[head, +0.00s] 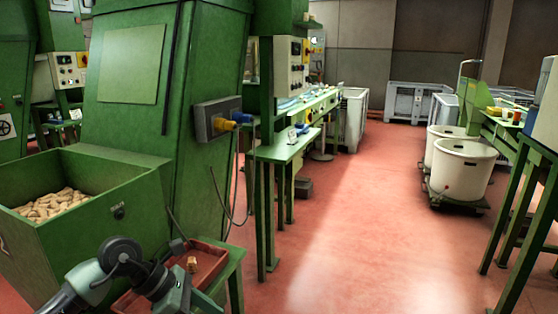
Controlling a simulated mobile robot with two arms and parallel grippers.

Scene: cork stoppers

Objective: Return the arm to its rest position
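My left arm (122,258) comes in from the lower left and bends down toward the bottom edge, in front of the red tray. Its fingers are not visible. My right arm and gripper are not in view. A small group of cork stoppers (192,264) sits in the red tray (212,262), just right of my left arm. The arm hides part of the tray. Many more corks (58,204) lie in the green hopper bin (75,246) at the left.
A tall green machine (130,130) with hanging cables stands behind the tray. Green benches (285,150) run back beyond it. White tubs (462,168) and a green table (510,130) stand at the right. The red floor (370,230) between is clear.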

